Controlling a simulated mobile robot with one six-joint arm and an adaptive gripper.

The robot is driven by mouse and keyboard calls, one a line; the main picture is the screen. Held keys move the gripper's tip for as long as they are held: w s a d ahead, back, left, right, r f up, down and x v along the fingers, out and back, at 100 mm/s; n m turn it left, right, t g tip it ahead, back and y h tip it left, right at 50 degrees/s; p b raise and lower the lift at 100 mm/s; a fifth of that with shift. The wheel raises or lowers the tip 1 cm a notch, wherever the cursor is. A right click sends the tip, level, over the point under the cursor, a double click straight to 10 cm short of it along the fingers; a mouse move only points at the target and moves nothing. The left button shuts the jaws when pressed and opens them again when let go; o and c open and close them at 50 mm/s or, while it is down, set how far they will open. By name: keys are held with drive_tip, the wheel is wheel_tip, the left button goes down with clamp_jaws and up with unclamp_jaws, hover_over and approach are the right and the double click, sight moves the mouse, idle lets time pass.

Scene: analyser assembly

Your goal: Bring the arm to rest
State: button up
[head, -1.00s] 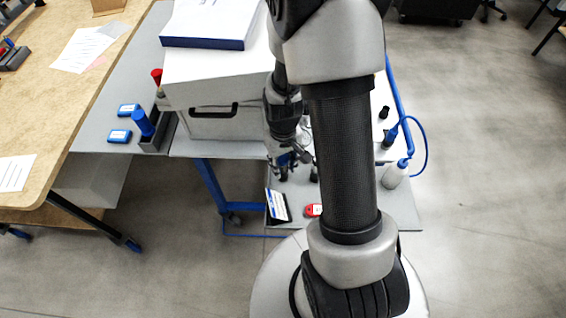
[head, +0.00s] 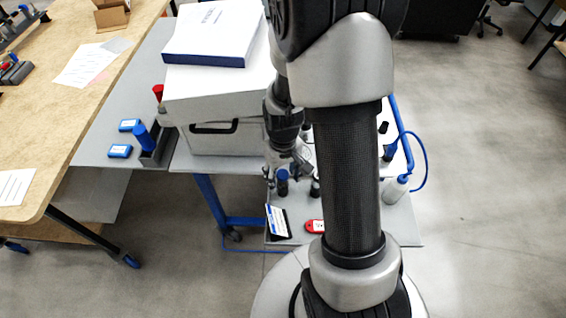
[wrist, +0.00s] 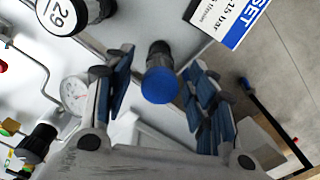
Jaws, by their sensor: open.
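My gripper (head: 287,174) hangs above the small grey shelf at the front of the blue-framed cart, pointing down. In the wrist view its two blue-padded fingers (wrist: 160,72) stand apart. A dark piece with a round blue cap (wrist: 160,86) lies between and beyond them, with clear gaps on both sides. The same blue-capped piece (head: 282,183) stands upright on the shelf in the head view. My forearm hides part of the cart to the right.
A white case (head: 215,105) with a blue-edged binder (head: 212,40) on top stands behind. A labelled card (head: 278,221) and red tag (head: 315,226) lie on the shelf. A wooden workbench (head: 60,120) is left. Open floor lies right.

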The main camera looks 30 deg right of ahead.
wheel_tip(320, 180, up, 10)
idle(0.3)
drive_tip(key=shift+a+r, duration=0.15)
drive_tip(key=shift+r, duration=0.2)
drive_tip(key=s+a+r+t, duration=0.2)
drive_tip(key=s+a+r, duration=0.3)
drive_tip(key=s+r, duration=0.1)
drive_tip(key=s+a+r+n+t, duration=0.1)
drive_tip(key=s+a+r+t, duration=0.1)
drive_tip(key=s+a+r, duration=0.3)
wheel_tip(320, 180, up, 4)
drive_tip(key=shift+s+a+r+t, duration=0.2)
drive_tip(key=shift+s+a+t, duration=0.1)
drive_tip(key=shift+s, duration=0.9)
drive_tip(key=shift+d, duration=0.1)
